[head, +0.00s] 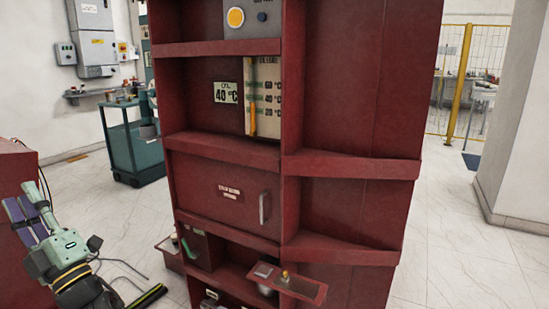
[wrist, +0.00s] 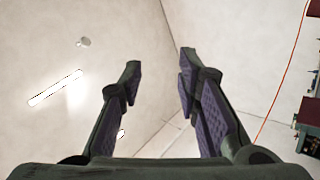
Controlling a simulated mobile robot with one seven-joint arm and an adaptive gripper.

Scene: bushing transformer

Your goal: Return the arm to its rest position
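My gripper (head: 32,212) shows at the lower left of the head view, in front of a red block at the left edge. Its fingers point up and it is left of the red cabinet, apart from it. In the wrist view my gripper (wrist: 158,78) has its two fingers spread apart, with nothing between them. Pale walls and a ceiling light (wrist: 55,88) show beyond the fingers.
The red cabinet (head: 345,100) with open shelves and a closed handled door (head: 225,192) fills the middle. A small tray (head: 300,288) juts from its lower front. A teal cart (head: 136,152) stands behind left. Floor at right (head: 460,250) is clear.

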